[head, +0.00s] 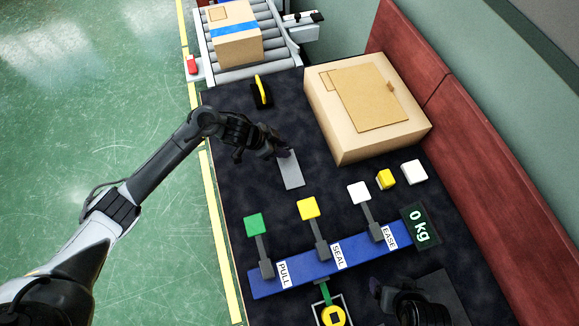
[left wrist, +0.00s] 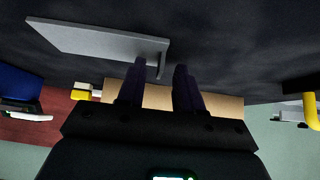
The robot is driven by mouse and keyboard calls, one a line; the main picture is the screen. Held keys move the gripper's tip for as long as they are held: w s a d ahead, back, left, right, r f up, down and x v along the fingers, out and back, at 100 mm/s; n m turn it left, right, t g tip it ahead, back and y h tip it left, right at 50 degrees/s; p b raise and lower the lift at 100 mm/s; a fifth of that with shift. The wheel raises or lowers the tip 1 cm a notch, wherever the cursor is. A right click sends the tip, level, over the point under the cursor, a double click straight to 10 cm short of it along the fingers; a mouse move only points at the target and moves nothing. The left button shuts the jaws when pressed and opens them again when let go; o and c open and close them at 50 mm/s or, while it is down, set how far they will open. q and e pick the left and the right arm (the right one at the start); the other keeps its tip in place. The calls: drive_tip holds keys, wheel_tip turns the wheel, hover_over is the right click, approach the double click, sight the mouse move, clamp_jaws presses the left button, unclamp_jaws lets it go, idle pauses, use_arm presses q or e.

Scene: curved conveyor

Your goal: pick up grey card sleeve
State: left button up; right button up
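The grey card sleeve (head: 291,172) lies flat on the dark table top in the middle of the head view. In the left wrist view the sleeve (left wrist: 95,40) is a thin grey plate with a short turned lip at its near end. My left gripper (head: 284,152) is at the sleeve's far end. In the left wrist view its two fingers (left wrist: 160,72) stand apart, with the lip near the gap between them; I cannot tell whether they touch it. My right gripper (head: 380,289) is at the bottom right of the head view, and its fingers are unclear.
A large cardboard box (head: 328,131) stands right of the sleeve. A blue lever panel (head: 318,270) with green, yellow and white knobs lies nearer. Yellow and white blocks (head: 386,179) sit at right. A yellow-handled tool (head: 262,91) and a roller conveyor (head: 254,72) are at the back.

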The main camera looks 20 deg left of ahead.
use_arm(q)
clamp_jaws()
drive_tip(key=shift+r, duration=0.1)
